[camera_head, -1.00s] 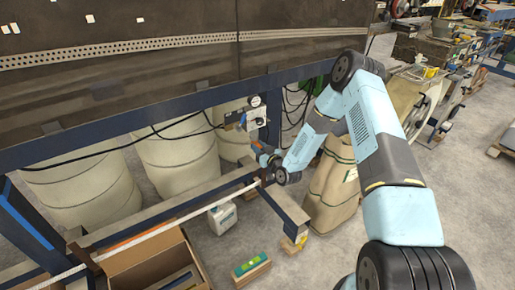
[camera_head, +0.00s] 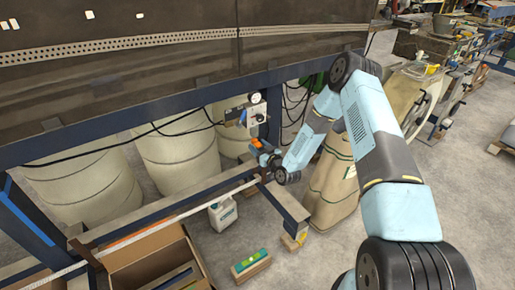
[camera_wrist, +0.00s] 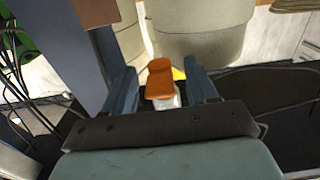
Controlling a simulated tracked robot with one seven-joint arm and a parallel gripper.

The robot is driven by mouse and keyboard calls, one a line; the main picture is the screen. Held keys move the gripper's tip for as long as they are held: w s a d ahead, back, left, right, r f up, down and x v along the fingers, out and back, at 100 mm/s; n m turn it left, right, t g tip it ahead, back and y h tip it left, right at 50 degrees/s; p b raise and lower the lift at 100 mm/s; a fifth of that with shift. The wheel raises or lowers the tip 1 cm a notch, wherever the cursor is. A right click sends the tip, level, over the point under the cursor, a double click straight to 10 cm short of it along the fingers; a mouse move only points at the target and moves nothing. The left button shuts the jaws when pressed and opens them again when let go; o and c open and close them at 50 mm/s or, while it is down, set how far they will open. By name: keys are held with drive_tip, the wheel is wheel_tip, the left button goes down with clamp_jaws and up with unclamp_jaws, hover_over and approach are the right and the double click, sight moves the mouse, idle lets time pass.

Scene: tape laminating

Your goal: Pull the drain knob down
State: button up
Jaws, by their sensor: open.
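An orange knob-like part (camera_wrist: 160,78) with a pale, clear-looking piece below it shows in the wrist view. It lies between the two blue fingers of my gripper (camera_wrist: 162,88), which is open with a gap on both sides. I cannot tell for sure that this part is the drain knob. In the head view a small orange spot (camera_head: 257,143) shows at the end of my gripper (camera_head: 264,152), below the air unit with a round gauge (camera_head: 256,98) on the frame post. Contact between the fingers and the orange part cannot be made out.
A dark blue frame post (camera_head: 274,112) and hanging black cables (camera_head: 294,100) are close to my gripper. Large pale drums (camera_head: 180,155) stand behind the lower rail. A sack (camera_head: 330,190), a white jug (camera_head: 222,213) and a cardboard box (camera_head: 150,255) stand below.

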drive_tip(key=shift+s, duration=0.1)
drive_tip(key=v, duration=1.3)
drive_tip(key=shift+s+d, duration=0.25)
drive_tip(key=w+d+r+n+g+h, duration=0.1)
drive_tip(key=w+d+r+g+h, duration=0.15)
drive_tip(key=r, duration=0.45)
drive_tip(key=w+d+r+n+g+h, duration=0.1)
drive_tip(key=w+d+r, duration=0.15)
drive_tip(key=r, duration=0.45)
drive_tip(key=s+d+r+m+g+h, duration=0.1)
drive_tip(key=s+d+r+m+h, duration=0.25)
drive_tip(key=r, duration=0.75)
drive_tip(key=s+d+r+g+h, duration=0.1)
drive_tip(key=s+d+r+h, duration=0.2)
drive_tip(key=s+d+r, duration=0.55)
drive_tip(key=s+r+m+g, duration=0.1)
drive_tip(key=s+r, duration=0.3)
drive_tip(key=s, duration=0.5)
drive_tip(key=s+r+m+g, duration=0.1)
drive_tip(key=s+r, duration=0.3)
drive_tip(key=s, duration=0.5)
drive_tip(key=s+r+m+g, duration=0.2)
drive_tip(key=s+r, duration=0.3)
drive_tip(key=s, duration=0.4)
drive_tip(key=shift+a+m, duration=0.4)
drive_tip(key=shift+m, duration=0.25)
